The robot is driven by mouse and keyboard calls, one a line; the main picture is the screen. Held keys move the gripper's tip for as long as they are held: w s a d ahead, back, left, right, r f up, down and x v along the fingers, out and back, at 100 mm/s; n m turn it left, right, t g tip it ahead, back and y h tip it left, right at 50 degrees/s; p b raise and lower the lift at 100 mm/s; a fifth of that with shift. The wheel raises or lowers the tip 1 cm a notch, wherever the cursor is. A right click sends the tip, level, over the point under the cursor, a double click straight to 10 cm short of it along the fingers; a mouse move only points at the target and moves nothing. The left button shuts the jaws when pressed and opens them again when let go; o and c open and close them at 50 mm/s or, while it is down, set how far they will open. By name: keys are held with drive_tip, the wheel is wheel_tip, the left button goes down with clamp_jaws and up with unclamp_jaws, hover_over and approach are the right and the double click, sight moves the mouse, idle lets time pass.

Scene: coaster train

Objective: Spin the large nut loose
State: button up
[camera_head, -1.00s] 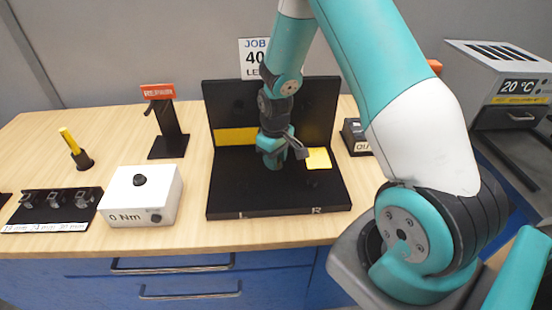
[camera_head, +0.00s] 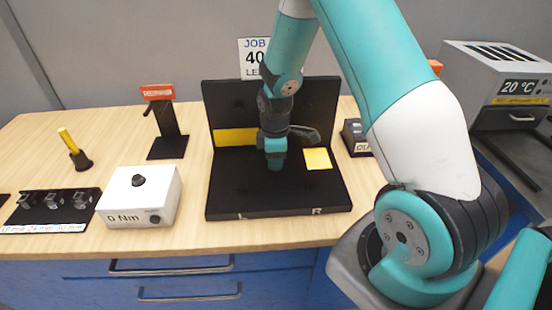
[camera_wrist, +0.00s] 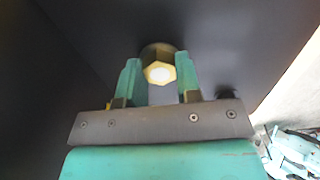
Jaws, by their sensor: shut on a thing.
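The large nut (camera_wrist: 158,72) is a brass-coloured hexagon with a pale, bright face, seen in the wrist view. It sits between the two teal fingers of my gripper (camera_wrist: 158,75), which are shut on it. A darker round shape shows just behind the nut. In the head view my gripper (camera_head: 275,164) points down over the black fixture (camera_head: 225,185), left of the yellow square. The nut is hidden there behind the gripper.
A yellow square (camera_head: 317,158) lies on the fixture, and a yellow strip (camera_head: 236,136) crosses its back wall. A white box reading 0 Nm (camera_head: 155,195), a socket tray (camera_head: 30,212) and a black stand (camera_head: 168,130) are on the left. A small dark device (camera_head: 356,135) is at right.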

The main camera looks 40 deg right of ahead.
drive_tip(key=shift+s+f, duration=0.15)
drive_tip(key=shift+s, duration=0.15)
drive_tip(key=o, duration=0.9)
drive_tip(key=shift+w, duration=0.1)
drive_tip(key=shift+w, duration=0.1)
drive_tip(key=shift+r, duration=0.4)
drive_tip(key=shift+r+b, duration=0.9)
drive_tip(key=shift+r, duration=7.5)
drive_tip(key=shift+a, duration=0.1)
